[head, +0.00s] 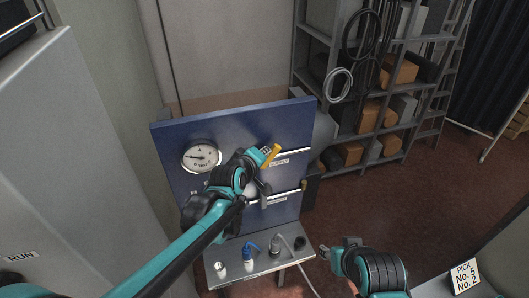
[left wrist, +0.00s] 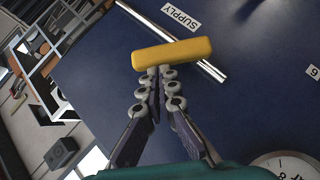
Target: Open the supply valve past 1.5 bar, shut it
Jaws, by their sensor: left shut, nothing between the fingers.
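The supply valve's yellow handle (head: 270,156) is on the upper pipe of the blue panel (head: 180,205), slanted across the pipe. In the left wrist view the yellow handle (left wrist: 172,54) lies just beyond my left fingertips, by the SUPPLY label (left wrist: 180,17). My left gripper (head: 262,154) is shut and empty; its fingertips (left wrist: 158,74) are at the handle's edge, and I cannot tell if they touch. The round gauge (head: 201,156) has its needle pointing left; its numbers are too small to read. My right gripper (head: 323,252) is low at the right, away from the panel.
A grey shelf (head: 262,264) below holds small bottles and a cable. Shelving with boxes (head: 370,117) stands behind at right.

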